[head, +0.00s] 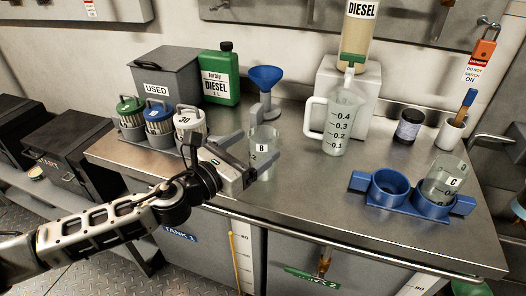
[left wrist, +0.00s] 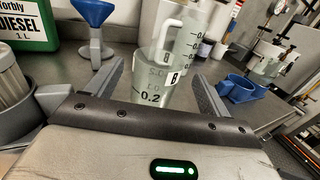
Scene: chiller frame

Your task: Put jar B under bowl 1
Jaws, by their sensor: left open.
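Jar B (head: 262,148) is a clear jar with a white "B" label, standing upright on the steel bench. In the left wrist view, jar B (left wrist: 152,94) stands between my fingertips, with graduations on its side. My left gripper (head: 255,156) is open, its fingers on either side of the jar; I cannot tell whether they touch it. It also shows in the left wrist view (left wrist: 160,88). I cannot make out anything marked bowl 1. My right gripper is not in view.
A measuring jug (head: 343,125) stands behind and right of jar B. A blue two-cup holder (head: 408,207) holds jar C (head: 446,180) on its right. Several filters, one a blue-topped filter (head: 159,117), stand left. A blue funnel (head: 266,78) stands behind. The bench front centre is clear.

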